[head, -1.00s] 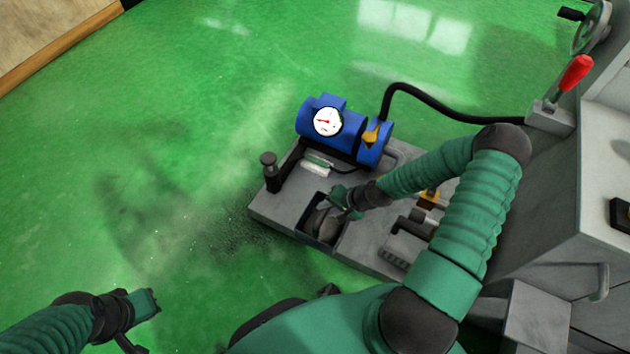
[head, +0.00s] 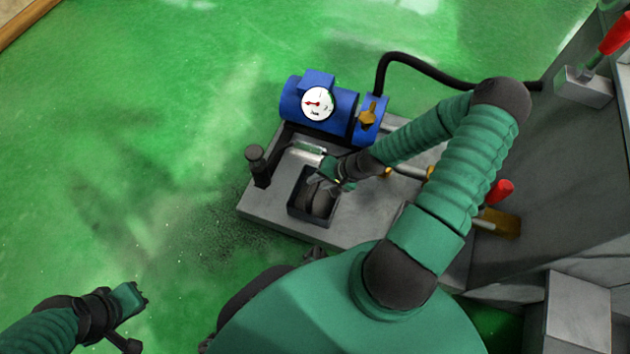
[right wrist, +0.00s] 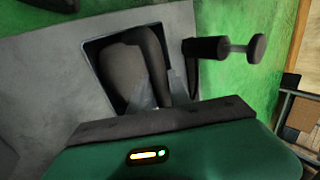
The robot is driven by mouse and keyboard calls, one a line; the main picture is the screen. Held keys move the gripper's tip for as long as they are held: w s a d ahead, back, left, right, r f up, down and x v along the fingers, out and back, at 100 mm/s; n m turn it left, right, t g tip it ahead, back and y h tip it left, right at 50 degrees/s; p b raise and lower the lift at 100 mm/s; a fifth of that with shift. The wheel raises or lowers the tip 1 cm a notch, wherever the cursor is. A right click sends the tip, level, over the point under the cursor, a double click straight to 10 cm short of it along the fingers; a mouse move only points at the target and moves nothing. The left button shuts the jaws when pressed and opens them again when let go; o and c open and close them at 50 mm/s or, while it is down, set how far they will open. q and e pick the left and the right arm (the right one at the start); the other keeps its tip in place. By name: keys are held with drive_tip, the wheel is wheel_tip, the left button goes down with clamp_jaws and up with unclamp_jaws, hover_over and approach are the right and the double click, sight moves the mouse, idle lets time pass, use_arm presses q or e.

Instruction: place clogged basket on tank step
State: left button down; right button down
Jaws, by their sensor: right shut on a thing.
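The grey tank step (head: 360,225) lies low in the middle of the head view. A dark square opening in its top holds a dark, rounded mass that looks like the clogged basket (head: 315,202); it also shows in the right wrist view (right wrist: 125,75). My right gripper (head: 325,181) reaches down at the opening and is shut on the basket, its fingertips (right wrist: 160,92) against the dark mass. Whether the basket is raised off the bottom I cannot tell. My left gripper (head: 137,297) hangs over the floor at lower left, away from the tank; its jaw gap is unclear.
A blue pump (head: 325,110) with a white gauge stands behind the opening, and a black hose (head: 425,68) runs right to the grey machine (head: 560,190). A black post (head: 258,165) rises at the tank's left corner. Green floor (head: 120,150) is open at left.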

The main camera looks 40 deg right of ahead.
drive_tip(key=shift+r, duration=0.1)
drive_tip(key=c, duration=1.6)
unclamp_jaws()
drive_tip(key=o, duration=0.4)
drive_tip(key=p+v, duration=0.9)
drive_tip(key=v, duration=0.3)
drive_tip(key=w+a+r+n+g+h, duration=0.2)
drive_tip(key=a+r+n+g+h, duration=0.1)
drive_tip(key=a+r+n, duration=0.9)
drive_tip(key=a+r, duration=0.5)
drive_tip(key=r, duration=0.1)
drive_tip(key=shift+r+n, duration=0.3)
